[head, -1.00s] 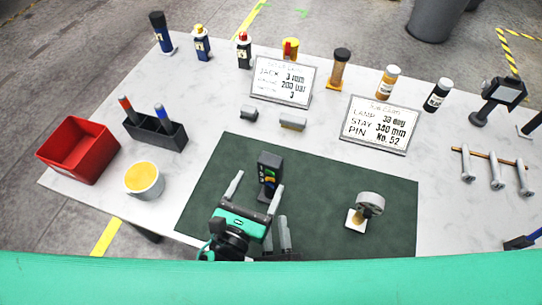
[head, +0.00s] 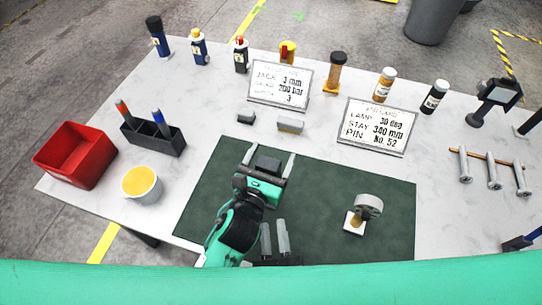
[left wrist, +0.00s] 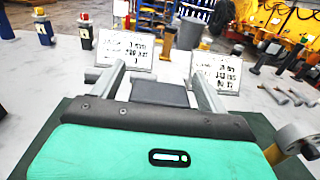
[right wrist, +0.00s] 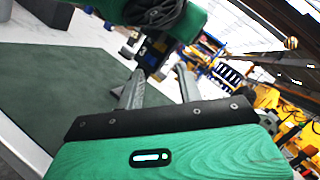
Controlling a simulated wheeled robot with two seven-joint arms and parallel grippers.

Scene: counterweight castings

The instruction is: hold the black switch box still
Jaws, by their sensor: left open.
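The black switch box (head: 267,164) stands upright on the dark green mat (head: 330,190). My left gripper (head: 270,160) is open, with one finger on each side of the box. In the left wrist view the box's dark top (left wrist: 160,93) shows between the fingers, with a narrow gap at each side. The gripper hides the box's front and lower part in the head view. My right gripper (head: 273,232) is lower and nearer to me, open with nothing between its fingers. The right wrist view shows the box (right wrist: 153,52) beyond its fingertips, partly covered by my left arm.
A round grey casting (head: 368,206) stands at the mat's right. Two sign cards (head: 281,84) (head: 376,126), two small grey blocks (head: 246,117) (head: 290,125) and several bottles stand behind. A red bin (head: 75,155), pen holder (head: 153,137) and yellow-filled tub (head: 141,184) are at left. The mat's left part is clear.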

